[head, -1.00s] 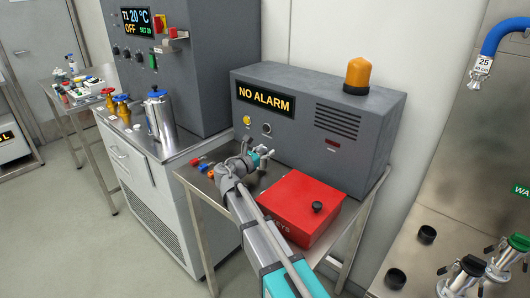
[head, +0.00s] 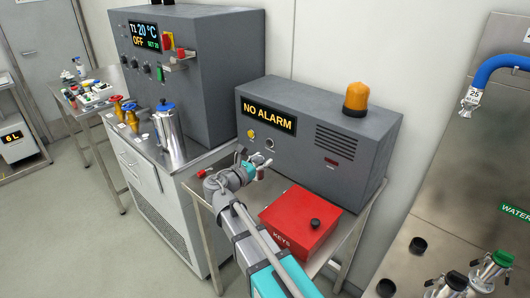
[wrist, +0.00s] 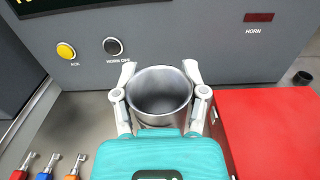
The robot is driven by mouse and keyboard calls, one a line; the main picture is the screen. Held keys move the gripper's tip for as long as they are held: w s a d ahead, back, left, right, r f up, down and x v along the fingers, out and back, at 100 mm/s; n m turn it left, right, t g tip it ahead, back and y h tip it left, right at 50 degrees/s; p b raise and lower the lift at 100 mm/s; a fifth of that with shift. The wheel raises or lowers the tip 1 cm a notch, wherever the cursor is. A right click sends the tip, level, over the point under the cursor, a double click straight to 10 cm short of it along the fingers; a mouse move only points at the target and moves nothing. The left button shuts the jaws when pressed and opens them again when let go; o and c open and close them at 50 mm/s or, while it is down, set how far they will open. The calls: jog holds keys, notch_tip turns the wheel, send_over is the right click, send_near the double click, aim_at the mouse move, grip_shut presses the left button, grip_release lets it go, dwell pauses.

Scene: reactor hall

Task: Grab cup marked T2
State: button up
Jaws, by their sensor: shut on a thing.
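A plain grey metal cup (wrist: 160,98), open at the top and apparently empty, is in the wrist view. My gripper (wrist: 161,84) is shut on it, with one pale finger against each side. No T2 mark shows on the part of the cup I can see. In the head view my gripper (head: 255,166) is over the steel side table in front of the grey alarm box; the cup cannot be made out clearly there. I cannot tell whether the cup is clear of the table.
The grey alarm box (head: 330,140) stands close behind my gripper. A red key box (head: 298,222) is close on its right. Small tools with red, blue (wrist: 45,172) and orange handles lie front left. A blue-lidded steel vessel (head: 168,130) stands on the bench left.

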jog(key=shift+s+a+r+p, duration=0.15)
jog(key=shift+s+r+p, duration=0.2)
jog(key=shift+s, duration=0.5)
jog(key=shift+s+a+r+p, duration=0.15)
jog(key=shift+s+r, duration=0.25)
jog(key=shift+s, duration=0.4)
